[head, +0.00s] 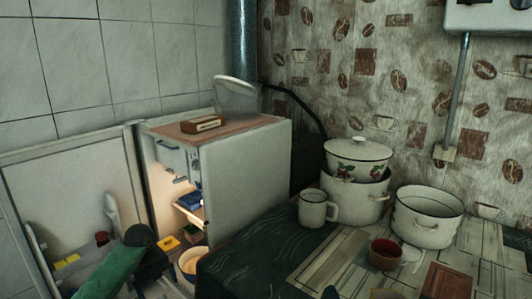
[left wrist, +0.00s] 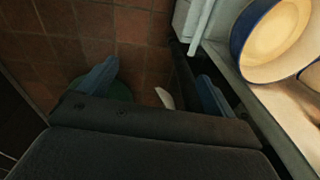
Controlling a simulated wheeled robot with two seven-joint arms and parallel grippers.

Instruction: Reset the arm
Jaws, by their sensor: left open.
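My left gripper (left wrist: 153,88) shows in the left wrist view with its two blue-grey fingers apart and nothing between them. Tiled floor lies below it. A cream bowl with a blue rim (left wrist: 284,42) is to the right of the fingers, apart from them. In the head view, a dark and green arm part, which looks like mine, reaches in at the lower left, in front of the open fridge; its fingers cannot be made out there. A small dark shape at the bottom edge may be part of my right gripper, but too little shows to tell its state.
The white fridge (head: 245,180) stands open, its door (head: 75,200) out left. A bowl (head: 192,264) sits low inside.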

